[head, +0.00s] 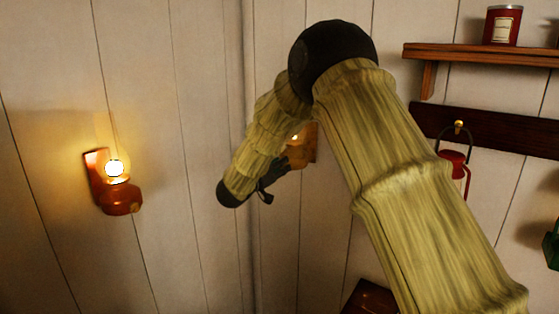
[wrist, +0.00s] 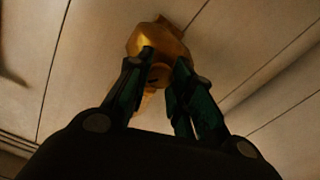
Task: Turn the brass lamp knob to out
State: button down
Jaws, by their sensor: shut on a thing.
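The brass lamp (head: 303,154) is on the wall near the corner, mostly hidden behind my arm, with a small glow at its top. In the wrist view its rounded brass body (wrist: 158,40) is straight ahead. My gripper (wrist: 165,60) has one finger on each side of the lamp's brass knob (wrist: 160,74) and is shut on it. The knob's pointer or marking cannot be read. In the head view my gripper (head: 276,176) is dark, small and up against the lamp.
A lit copper-coloured lamp (head: 120,195) hangs on the left wall. At the right are a wooden shelf (head: 480,54) with a red tin (head: 502,26), and a dark rail (head: 490,130) with a red lantern (head: 455,165) below its hook. The wall between the lamps is bare.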

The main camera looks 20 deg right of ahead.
jog(key=shift+f+n+p, duration=0.1)
jog(key=shift+n+p, duration=2.35)
jog(key=shift+n, duration=1.15)
jog(key=shift+f, duration=0.1)
jog(key=c, duration=1.2)
grip_release()
jog(key=v, duration=1.2)
